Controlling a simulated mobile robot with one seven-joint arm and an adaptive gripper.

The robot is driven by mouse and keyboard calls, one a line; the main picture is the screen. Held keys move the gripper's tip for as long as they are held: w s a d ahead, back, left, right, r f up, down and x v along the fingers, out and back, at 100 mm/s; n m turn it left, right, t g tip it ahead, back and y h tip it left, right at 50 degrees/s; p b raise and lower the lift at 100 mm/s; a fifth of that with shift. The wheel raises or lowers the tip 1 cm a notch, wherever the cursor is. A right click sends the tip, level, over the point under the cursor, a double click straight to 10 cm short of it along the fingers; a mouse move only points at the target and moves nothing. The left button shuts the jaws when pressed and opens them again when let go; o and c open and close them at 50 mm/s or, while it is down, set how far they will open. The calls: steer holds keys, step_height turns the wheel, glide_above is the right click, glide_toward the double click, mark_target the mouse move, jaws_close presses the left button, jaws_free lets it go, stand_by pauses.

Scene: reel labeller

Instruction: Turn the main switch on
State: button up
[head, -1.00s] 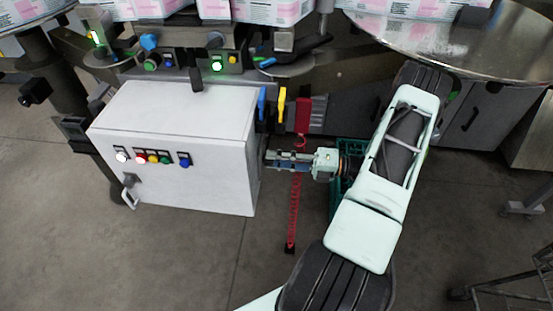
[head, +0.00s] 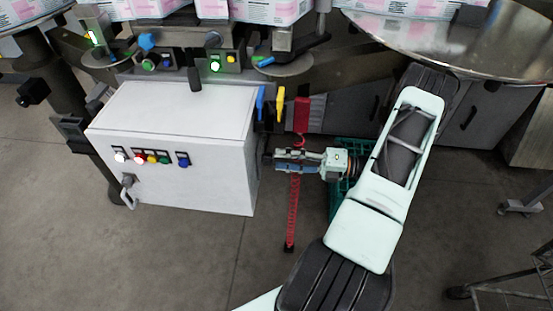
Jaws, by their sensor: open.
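A white control cabinet (head: 205,188) stands at left centre in the head view, with a row of coloured buttons and lamps (head: 150,158) on its front. Below them is a grey fitting with a metal handle (head: 128,190). I cannot make out which part is the main switch; the cabinet's right side (head: 256,170) is seen too steeply to show any switch on it. My gripper (head: 274,160) is beside that right side, pointing left toward it, open. No object shows between its fingers. A small gap seems to separate it from the cabinet.
Blue and yellow levers (head: 271,104) and a red part (head: 302,115) are just above my gripper. A green crate (head: 343,200) is behind my arm. A round metal table (head: 465,45) is at upper right.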

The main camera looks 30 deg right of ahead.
steer(key=v, duration=0.9)
steer(key=shift+s, duration=0.1)
